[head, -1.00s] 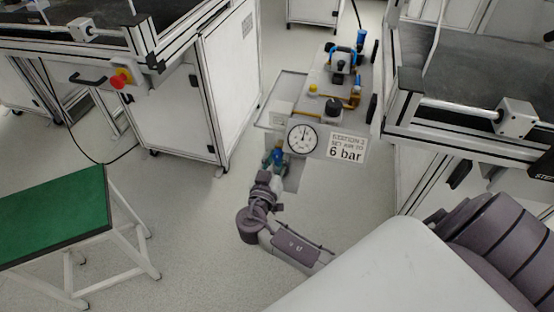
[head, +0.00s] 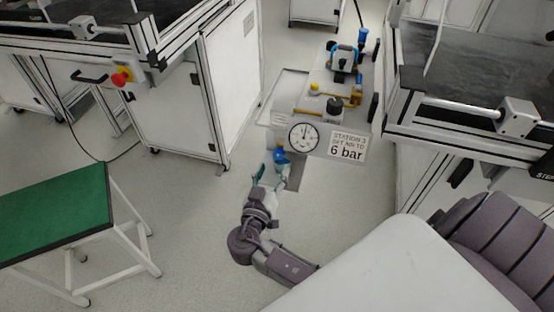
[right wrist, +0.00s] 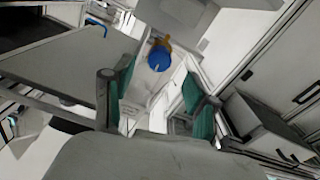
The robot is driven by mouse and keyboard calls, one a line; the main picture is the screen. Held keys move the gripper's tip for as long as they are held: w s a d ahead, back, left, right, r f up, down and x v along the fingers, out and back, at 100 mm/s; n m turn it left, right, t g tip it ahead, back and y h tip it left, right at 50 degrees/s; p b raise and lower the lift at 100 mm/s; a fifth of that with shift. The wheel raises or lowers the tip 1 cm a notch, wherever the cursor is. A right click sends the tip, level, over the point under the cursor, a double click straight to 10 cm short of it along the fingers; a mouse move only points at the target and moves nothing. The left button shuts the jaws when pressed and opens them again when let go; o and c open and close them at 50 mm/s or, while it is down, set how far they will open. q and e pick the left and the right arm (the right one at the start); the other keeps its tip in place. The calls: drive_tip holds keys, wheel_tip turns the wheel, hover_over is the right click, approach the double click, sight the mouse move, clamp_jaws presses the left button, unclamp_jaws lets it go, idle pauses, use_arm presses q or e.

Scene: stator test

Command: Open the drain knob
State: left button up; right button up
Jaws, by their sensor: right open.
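The blue drain knob (head: 280,155) sits low at the front of the wheeled cart, below the gauge. In the right wrist view the round blue knob (right wrist: 159,58) shows face-on with a small pale mark and a brass-coloured fitting behind it. My right gripper (head: 271,176) is open and empty, just short of the knob. In the right wrist view its teal-padded fingers stand apart on either side of the knob, which appears beyond them and not gripped. Whether the knob is turned I cannot tell. My left gripper is out of view.
The cart carries a dial gauge (head: 304,137) and a "6 bar" sign (head: 347,147). A white cabinet (head: 215,90) stands at left, a dark-topped bench (head: 465,105) at right, and a green-topped table (head: 55,215) at lower left. The floor around the arm is clear.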

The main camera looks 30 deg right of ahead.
drive_tip(key=v, duration=0.6)
drive_tip(key=shift+s+a, duration=0.2)
drive_tip(key=shift+a, duration=0.05)
drive_tip(key=shift+d, duration=0.1)
